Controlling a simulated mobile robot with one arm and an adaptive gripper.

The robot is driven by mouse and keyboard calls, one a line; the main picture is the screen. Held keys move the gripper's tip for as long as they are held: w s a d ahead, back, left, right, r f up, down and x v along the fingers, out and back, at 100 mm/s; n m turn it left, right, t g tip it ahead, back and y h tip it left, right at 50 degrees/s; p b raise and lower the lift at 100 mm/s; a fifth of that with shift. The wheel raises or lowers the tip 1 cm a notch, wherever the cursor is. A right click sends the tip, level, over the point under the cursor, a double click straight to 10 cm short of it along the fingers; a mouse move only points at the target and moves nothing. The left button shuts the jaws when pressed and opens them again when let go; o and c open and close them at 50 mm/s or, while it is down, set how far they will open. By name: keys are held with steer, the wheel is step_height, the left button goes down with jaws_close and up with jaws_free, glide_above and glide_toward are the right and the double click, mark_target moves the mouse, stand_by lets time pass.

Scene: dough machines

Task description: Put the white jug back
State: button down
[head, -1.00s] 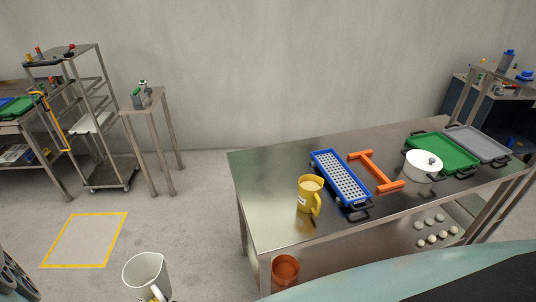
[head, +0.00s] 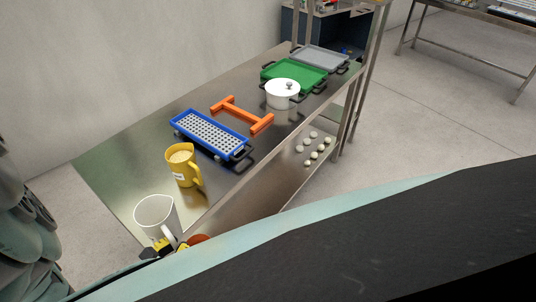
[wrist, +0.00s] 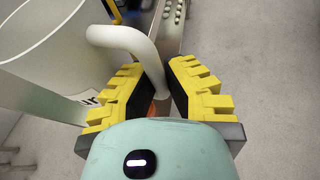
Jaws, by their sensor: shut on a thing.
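The white jug (head: 157,215) is in the lower left of the head view, in front of the near left end of the steel table. In the wrist view the jug (wrist: 50,45) fills the upper left, with its handle (wrist: 135,45) running down between the yellow-and-black fingers. My gripper (wrist: 158,95) is shut on that handle. In the head view my gripper (head: 165,247) shows only in part, at the jug's lower side. The jug looks upright. Its base is hidden, and I cannot tell its height against the table top.
The steel table (head: 125,165) bears a yellow jug (head: 181,170), a blue perforated tray (head: 210,135), an orange frame (head: 241,115), a white pot (head: 282,95), a green tray (head: 293,73) and a grey tray (head: 320,58). The table's near left corner is bare. Several dough balls (head: 314,148) lie on the lower shelf.

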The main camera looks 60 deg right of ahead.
steer(key=shift+w+d+f+b, duration=0.75)
steer(key=shift+w+b, duration=0.65)
steer(key=shift+w, duration=1.15)
steer(key=shift+w+d+f+b, duration=0.4)
steer(key=shift+w+f+b, duration=0.75)
steer(key=shift+w, duration=1.4)
steer(key=shift+w+d+f+b, duration=0.6)
steer(key=shift+w+b, duration=1)
steer(key=shift+w, duration=0.95)
steer(key=shift+f, duration=0.15)
steer(key=c, duration=1.1)
jaws_free()
steer(key=shift+c, duration=0.2)
